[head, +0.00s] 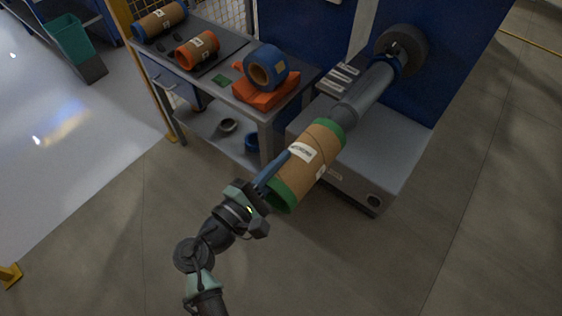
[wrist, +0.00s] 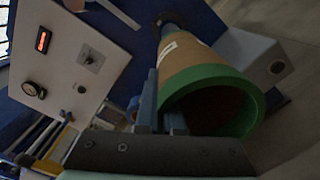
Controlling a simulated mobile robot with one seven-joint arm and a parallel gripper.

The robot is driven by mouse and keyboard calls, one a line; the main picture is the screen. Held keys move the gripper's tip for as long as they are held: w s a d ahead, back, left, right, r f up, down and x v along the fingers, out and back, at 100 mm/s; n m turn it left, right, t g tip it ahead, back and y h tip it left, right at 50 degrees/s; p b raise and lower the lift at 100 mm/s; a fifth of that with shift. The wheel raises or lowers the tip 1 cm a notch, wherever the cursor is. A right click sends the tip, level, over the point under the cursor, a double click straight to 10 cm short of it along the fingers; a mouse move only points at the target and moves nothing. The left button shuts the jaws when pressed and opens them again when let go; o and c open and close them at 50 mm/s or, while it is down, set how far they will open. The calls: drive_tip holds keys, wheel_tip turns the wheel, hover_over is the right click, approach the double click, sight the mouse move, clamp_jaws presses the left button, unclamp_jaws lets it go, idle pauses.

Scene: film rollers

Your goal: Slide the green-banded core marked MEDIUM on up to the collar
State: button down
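The brown core with green end bands (head: 306,166) has white labels; the upper one appears to read MEDIUM. Its far end is around the near end of the grey shaft (head: 367,92), and most of the core sticks out toward me. The collar (head: 399,57) is at the shaft's far end, well apart from the core. My gripper (head: 268,178) is at the core's near end. In the wrist view the core's open green rim (wrist: 213,83) lies between my fingers (wrist: 162,112), one outside the wall and one apparently inside, its tip hidden.
A grey bench (head: 228,87) at the left bears an orange-banded core (head: 197,50), a blue-banded core (head: 159,21) and a blue roll (head: 265,68) on an orange block (head: 266,92). A grey machine base (head: 375,165) stands below the shaft. Floor to the right is clear.

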sight(324, 120)
drive_tip(key=shift+b+x, duration=0.35)
drive_tip(key=shift+x, duration=1.35)
drive_tip(key=shift+b+x, duration=0.5)
drive_tip(key=shift+x, duration=1.25)
drive_tip(key=shift+w+d, duration=0.1)
drive_tip(key=shift+b+x, duration=0.6)
drive_tip(key=shift+x, duration=1.05)
drive_tip(key=shift+b+x, duration=0.7)
drive_tip(key=shift+x, duration=1)
